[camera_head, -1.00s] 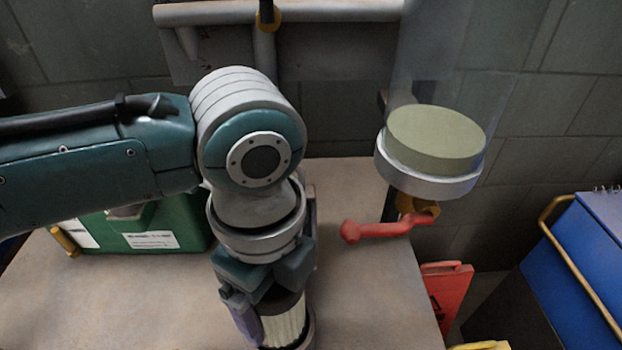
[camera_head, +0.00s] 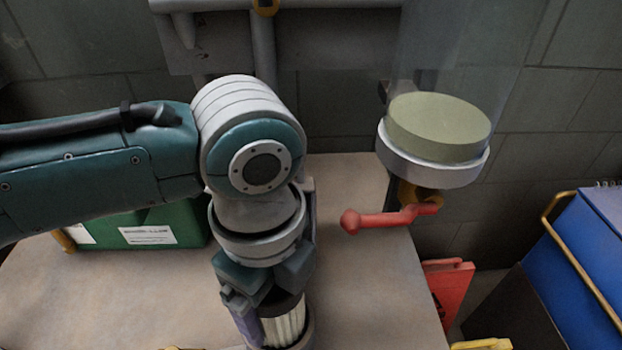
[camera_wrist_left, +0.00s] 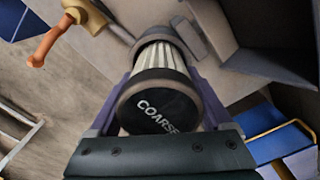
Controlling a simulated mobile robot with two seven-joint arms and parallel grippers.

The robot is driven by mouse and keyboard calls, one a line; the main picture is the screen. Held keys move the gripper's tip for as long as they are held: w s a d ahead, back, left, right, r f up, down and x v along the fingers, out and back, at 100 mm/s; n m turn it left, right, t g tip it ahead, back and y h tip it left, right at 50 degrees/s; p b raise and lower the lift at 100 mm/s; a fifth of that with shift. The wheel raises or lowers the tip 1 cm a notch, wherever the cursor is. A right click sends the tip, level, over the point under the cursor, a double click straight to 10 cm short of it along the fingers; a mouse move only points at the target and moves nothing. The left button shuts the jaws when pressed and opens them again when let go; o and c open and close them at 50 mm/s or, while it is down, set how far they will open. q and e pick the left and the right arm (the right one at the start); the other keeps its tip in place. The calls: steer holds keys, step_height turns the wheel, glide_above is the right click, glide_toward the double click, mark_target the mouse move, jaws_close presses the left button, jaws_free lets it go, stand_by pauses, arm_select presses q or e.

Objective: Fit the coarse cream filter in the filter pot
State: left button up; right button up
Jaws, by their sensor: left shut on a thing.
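The coarse cream filter (camera_head: 285,322) has pale pleats and a dark end cap marked COARSE, clear in the left wrist view (camera_wrist_left: 160,105). My left gripper (camera_head: 265,312) is shut on it, a finger on each side, above the table's front part. The filter's far end is partly hidden. A clear cylinder that looks like the filter pot (camera_head: 440,50) stands at the back right. A round olive-green body (camera_head: 438,125) sits inside it, above a grey base ring (camera_head: 430,168). My gripper and filter are apart from it, to its lower left. My right gripper is not in view.
A red lever (camera_head: 385,219) sticks out left below the pot. A green box with a white label (camera_head: 150,233) stands behind my left arm. Blue (camera_head: 590,260) and red (camera_head: 447,288) objects stand beyond the table's right edge. The table (camera_head: 360,300) is clear right of the filter.

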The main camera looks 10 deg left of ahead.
arm_select(q)
steer(key=shift+f+b, duration=0.65)
steer(key=shift+f, duration=0.3)
steer(key=o, duration=1.4)
steer(key=shift+c, duration=0.2)
step_height(320, 180, up, 10)
steer(key=shift+p, duration=0.9)
